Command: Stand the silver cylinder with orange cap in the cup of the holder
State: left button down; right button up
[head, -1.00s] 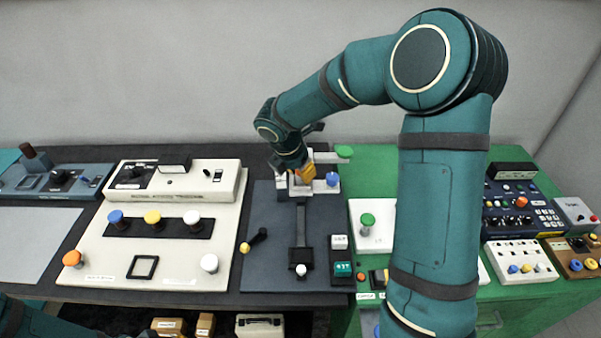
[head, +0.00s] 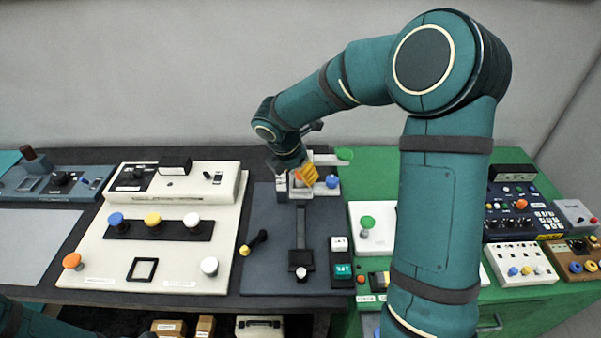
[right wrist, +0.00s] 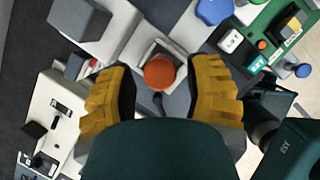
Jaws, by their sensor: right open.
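An orange round cap (right wrist: 159,73) shows from above in the right wrist view, inside a pale square-rimmed cup of the holder (right wrist: 137,48). The silver body under the cap is hidden, and the cap looks upright. My right gripper (right wrist: 160,92) is open, with its yellow fingers on either side of the cap and gaps between. In the head view the right gripper (head: 306,175) is at the holder (head: 323,192) at the back of the dark plate, and it hides the cylinder there. My left gripper is out of view; only part of my left arm shows at bottom left.
Blue-capped (head: 332,181) and green-capped (head: 344,154) pieces are close right of the gripper. A cream panel (head: 110,245) with several capped pieces, one orange-capped (head: 72,261), is on the left.

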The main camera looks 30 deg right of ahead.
jog(key=w+p+v, duration=0.1)
jog(key=v, duration=0.9)
jog(key=shift+s+a+r+p, duration=0.25)
jog(key=shift+s+r+p, duration=0.1)
jog(key=shift+s, duration=0.15)
